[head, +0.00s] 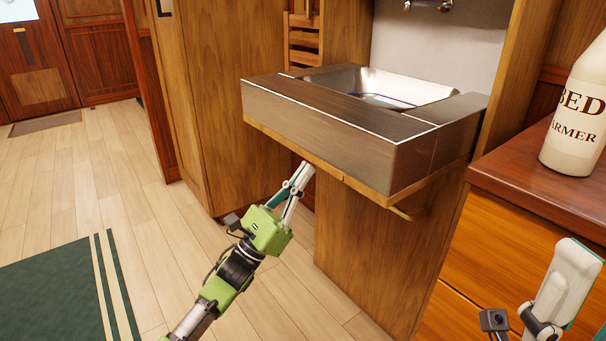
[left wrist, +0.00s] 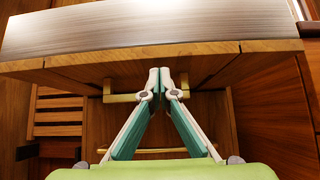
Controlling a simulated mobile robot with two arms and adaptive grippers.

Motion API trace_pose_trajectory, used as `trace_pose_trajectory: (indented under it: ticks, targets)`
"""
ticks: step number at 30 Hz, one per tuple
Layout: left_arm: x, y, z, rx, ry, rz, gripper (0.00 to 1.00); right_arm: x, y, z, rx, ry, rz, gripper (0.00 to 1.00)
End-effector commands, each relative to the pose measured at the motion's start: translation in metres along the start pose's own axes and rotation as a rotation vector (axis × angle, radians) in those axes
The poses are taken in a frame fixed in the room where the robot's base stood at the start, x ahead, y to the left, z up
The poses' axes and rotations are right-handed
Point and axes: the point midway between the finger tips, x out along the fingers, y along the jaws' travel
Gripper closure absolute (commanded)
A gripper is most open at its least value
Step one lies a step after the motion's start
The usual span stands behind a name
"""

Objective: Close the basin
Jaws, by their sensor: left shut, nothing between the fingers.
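The basin (head: 325,127) is folded out level from the wooden cabinet in the head view, with a brushed metal front and a steel bowl (head: 385,88). A wooden panel forms its underside, which also shows in the left wrist view (left wrist: 215,55). My left gripper (head: 306,167) is shut and empty, its tips at or just under the basin's lower front edge; I cannot tell whether they touch. In the left wrist view the closed tips (left wrist: 160,74) point up beneath the underside, in front of a brass bar (left wrist: 124,98). Part of my right gripper (head: 568,278) shows at the lower right; its jaws are unclear.
A cream bottle marked "bed warmer" (head: 578,120) stands on the wooden drawer chest (head: 545,195) to the right. A tap (head: 430,5) is above the bowl. The floor (head: 110,180) on the left is clear, with a green rug (head: 50,295).

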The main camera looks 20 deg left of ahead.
Motion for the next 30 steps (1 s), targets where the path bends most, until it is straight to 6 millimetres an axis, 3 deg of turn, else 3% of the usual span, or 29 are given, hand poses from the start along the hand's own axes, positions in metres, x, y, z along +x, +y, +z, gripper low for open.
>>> trace_pose_trajectory:
  ticks: [23, 30]
  targets:
    - [0.009, 0.000, 0.010, -0.001, 0.010, 0.000, 1.00, 0.009, 0.000, 0.002, -0.001, -0.004, -0.001, 0.53]
    - [0.016, 0.000, 0.020, -0.001, 0.033, -0.002, 1.00, 0.010, 0.004, 0.023, -0.007, -0.130, 0.012, 0.53]
